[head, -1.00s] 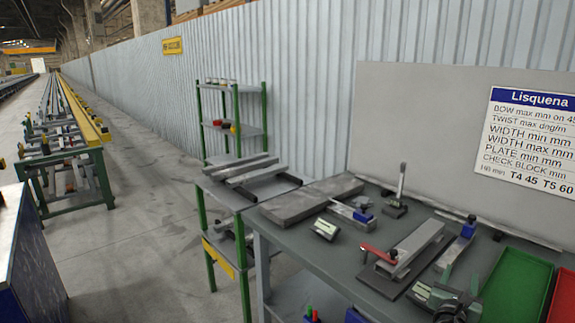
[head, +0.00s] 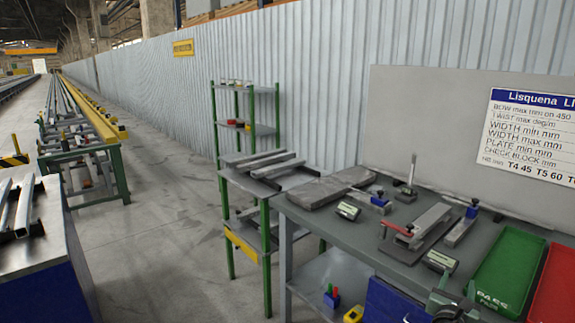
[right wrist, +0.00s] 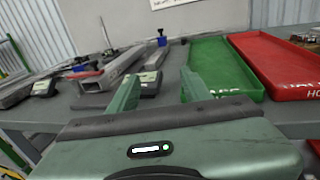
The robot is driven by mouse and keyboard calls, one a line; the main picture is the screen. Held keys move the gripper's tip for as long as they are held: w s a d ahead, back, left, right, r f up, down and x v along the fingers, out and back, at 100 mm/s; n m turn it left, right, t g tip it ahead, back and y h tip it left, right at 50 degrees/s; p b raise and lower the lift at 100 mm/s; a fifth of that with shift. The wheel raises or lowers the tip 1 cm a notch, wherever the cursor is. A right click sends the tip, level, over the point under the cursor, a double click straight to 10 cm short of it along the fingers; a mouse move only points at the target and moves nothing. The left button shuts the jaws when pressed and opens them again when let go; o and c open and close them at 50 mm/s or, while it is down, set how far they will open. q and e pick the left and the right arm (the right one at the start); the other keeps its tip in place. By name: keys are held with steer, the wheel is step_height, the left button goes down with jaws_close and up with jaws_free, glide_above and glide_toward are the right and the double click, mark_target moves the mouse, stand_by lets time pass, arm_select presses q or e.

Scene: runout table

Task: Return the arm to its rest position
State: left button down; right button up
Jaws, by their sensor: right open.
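My right gripper (head: 456,292) is low at the right in the head view, by the front edge of the grey worktable (head: 405,250). In the right wrist view its two green fingers stand apart with nothing between them (right wrist: 158,88). Beyond the fingers are the table top and a small digital gauge (right wrist: 149,80). My left gripper is in neither view now.
A green tray (head: 508,268) and a red tray (head: 555,290) lie right of my gripper. A clamp fixture with a red handle (head: 398,230), a gauge (head: 348,210) and grey plates (head: 318,193) lie on the table. A shelf rack (head: 265,215) stands left. The aisle floor (head: 160,240) is clear.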

steer(key=s+a+f+m+g+y, duration=0.1)
steer(key=s+a+f+m+y, duration=0.1)
steer(key=f, duration=0.7)
steer(key=s+a+f+m+g+y, duration=0.1)
steer(key=s+f+m+g, duration=0.1)
steer(key=f, duration=0.8)
steer(key=s+a+f+m+g+y, duration=0.2)
steer(key=s+a+f+m, duration=0.1)
steer(key=s+f, duration=0.55)
steer(key=s+a+f+m+g+y, duration=0.1)
steer(key=s+a+f+m+y, duration=0.15)
steer(key=s+f, duration=0.6)
steer(key=s+a+f+m+g+y, duration=0.1)
steer(key=s+a+f+m+g, duration=0.1)
steer(key=s+a+f+m, duration=0.2)
steer(key=s+a+f+m+g+y, duration=0.1)
steer(key=s+a+f+m, duration=0.3)
steer(key=s, duration=1.7)
steer(key=s+a+f+m+g+y, duration=0.1)
steer(key=s+a+f+m+g, duration=0.3)
steer(key=s+f+m, duration=0.4)
steer(key=s+f, duration=0.5)
steer(key=shift+m, duration=0.25)
